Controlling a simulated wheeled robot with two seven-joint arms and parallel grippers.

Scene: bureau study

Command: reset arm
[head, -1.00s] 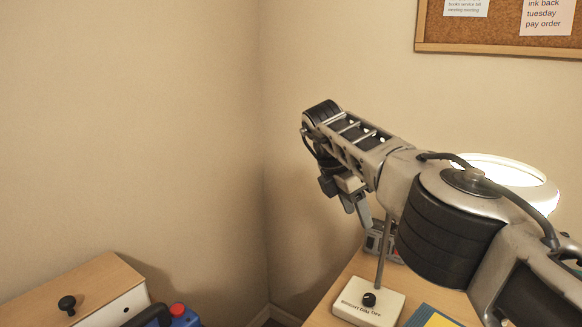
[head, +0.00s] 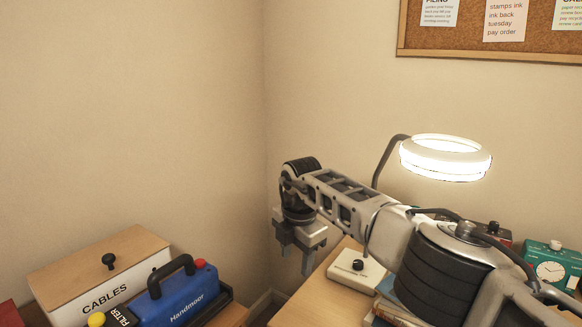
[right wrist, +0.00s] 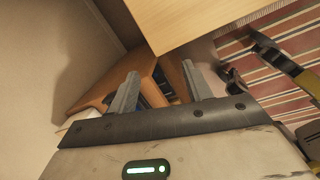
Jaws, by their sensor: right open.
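My right arm (head: 345,198) reaches in from the lower right in the head view, above the desk. Its gripper (head: 294,258) hangs pointing down beside the desk's left edge, near the room corner. The jaws are open, with nothing between them. In the right wrist view the two fingers (right wrist: 160,72) stand apart, with a wooden piece of furniture and floor beyond them. My left gripper is not in view.
At lower left are a CABLES box (head: 100,297) and a blue Handmoor case (head: 182,300). A striped rug (right wrist: 285,50) lies on the floor.

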